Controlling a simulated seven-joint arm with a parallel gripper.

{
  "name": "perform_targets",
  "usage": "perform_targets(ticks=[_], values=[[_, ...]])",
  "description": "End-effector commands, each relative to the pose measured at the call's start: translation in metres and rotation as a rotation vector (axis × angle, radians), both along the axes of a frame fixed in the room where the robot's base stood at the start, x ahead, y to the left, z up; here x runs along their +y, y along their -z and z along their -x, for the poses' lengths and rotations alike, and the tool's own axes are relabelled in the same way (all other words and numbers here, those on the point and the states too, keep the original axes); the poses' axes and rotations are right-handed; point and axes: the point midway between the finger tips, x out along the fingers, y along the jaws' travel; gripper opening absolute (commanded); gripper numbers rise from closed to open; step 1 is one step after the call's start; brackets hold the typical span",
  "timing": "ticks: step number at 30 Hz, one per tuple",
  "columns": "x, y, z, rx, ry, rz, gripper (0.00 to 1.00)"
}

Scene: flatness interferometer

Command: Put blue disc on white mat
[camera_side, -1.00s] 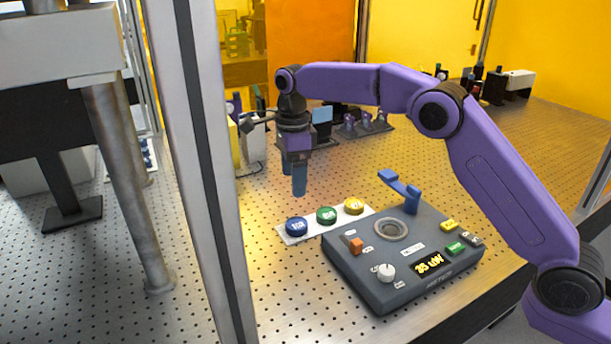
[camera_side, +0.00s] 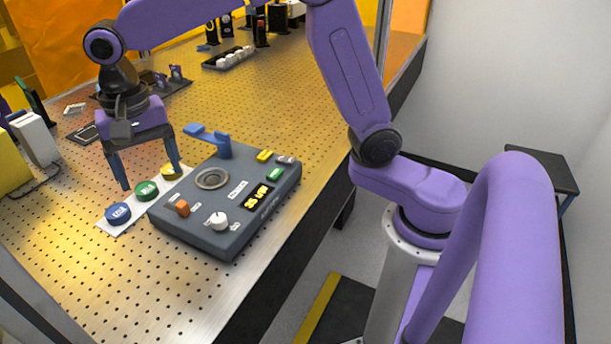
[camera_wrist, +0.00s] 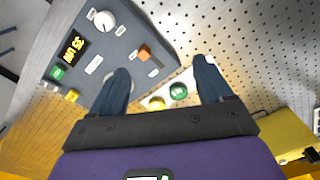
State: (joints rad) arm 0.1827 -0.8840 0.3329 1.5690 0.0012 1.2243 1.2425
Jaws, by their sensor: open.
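The blue disc (camera_side: 118,213) lies at the near left end of a white strip-shaped mat (camera_side: 134,208) in the side view. A green disc (camera_side: 146,190) and a yellow disc (camera_side: 171,171) lie on the same strip. My gripper (camera_side: 151,179) is open and empty, its two blue fingers pointing down around the strip, with a finger overlapping the yellow disc in the picture. In the wrist view my gripper (camera_wrist: 161,66) shows the green disc (camera_wrist: 178,91) and yellow disc (camera_wrist: 157,102) between its fingers. The blue disc is not seen there, perhaps behind the right finger.
A white block (camera_side: 36,138) stands at the left. A tray of white pieces (camera_side: 229,57) is at the back. The perforated table in front is clear.

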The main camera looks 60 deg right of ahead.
Motion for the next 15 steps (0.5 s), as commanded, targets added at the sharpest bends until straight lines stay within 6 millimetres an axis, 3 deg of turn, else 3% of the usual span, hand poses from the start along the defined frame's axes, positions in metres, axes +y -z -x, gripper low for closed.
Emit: perform_targets(ticks=[1, 8, 15], values=[[-0.009, -0.001, 0.019, -0.002, -0.106, -0.001, 0.79], [-0.050, 0.007, 0.101, -0.012, -0.604, 0.000, 0.79], [-0.108, 0.026, 0.187, -0.023, -1.122, 0.003, 0.79]])
